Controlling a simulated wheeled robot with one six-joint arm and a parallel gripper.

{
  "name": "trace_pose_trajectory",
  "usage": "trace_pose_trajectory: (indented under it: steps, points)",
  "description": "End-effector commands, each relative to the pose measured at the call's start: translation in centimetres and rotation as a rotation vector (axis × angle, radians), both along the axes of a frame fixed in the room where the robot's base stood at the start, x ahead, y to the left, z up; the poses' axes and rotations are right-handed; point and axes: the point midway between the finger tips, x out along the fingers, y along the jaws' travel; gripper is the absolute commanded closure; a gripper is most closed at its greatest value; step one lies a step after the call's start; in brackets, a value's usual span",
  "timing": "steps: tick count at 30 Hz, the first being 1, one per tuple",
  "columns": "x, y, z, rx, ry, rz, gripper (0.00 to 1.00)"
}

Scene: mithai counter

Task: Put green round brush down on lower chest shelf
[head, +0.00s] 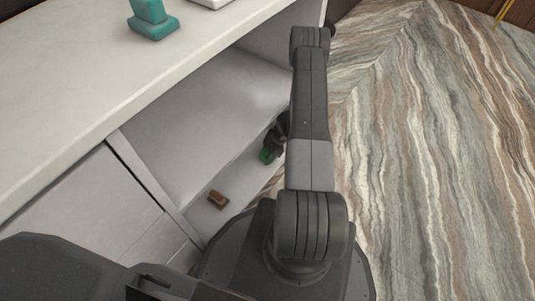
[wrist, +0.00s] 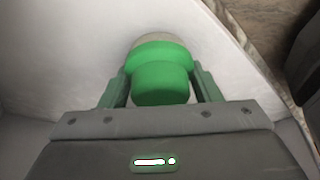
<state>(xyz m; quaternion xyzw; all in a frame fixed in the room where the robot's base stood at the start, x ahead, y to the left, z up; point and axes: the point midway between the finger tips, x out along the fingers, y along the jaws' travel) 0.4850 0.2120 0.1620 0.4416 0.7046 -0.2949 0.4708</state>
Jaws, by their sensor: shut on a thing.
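The green round brush (wrist: 160,75) is between the two fingers of my gripper (wrist: 160,88) in the wrist view. My gripper is shut on it. A pale rim shows at the brush's far end, against a white surface; whether it touches that surface I cannot tell. In the head view the green brush (head: 265,155) shows as a small patch beside my gripper (head: 270,150), inside the open chest compartment, over the lower shelf (head: 235,185). My arm hides part of the compartment's right side.
A small brown block (head: 218,199) lies on the lower shelf, nearer the front left. A teal object (head: 152,20) and part of a white item (head: 212,2) stand on the white counter top (head: 75,75) above. Striped marble floor (head: 430,150) lies clear to the right.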

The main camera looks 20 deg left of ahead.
Motion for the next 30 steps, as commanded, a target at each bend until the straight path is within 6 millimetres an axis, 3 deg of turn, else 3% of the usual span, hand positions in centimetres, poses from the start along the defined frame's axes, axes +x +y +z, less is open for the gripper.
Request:
trace_pose_trajectory:
  steps: [1, 4, 14, 20, 24, 30]
  points:
    - [0.0, 0.0, -0.2, 0.000, 0.000, 0.000, 0.41]
    - [0.0, 0.0, -0.1, 0.000, 0.000, 0.000, 0.21]
    - [0.0, 0.0, 0.2, 0.000, 0.000, 0.000, 0.21]
    - [0.5, -0.9, 2.9, 0.001, -0.002, -0.003, 0.21]
    - [1.1, -2.2, 5.7, 0.001, -0.001, -0.005, 0.21]
    - [3.1, -6.3, 5.1, 0.000, -0.001, -0.006, 0.21]
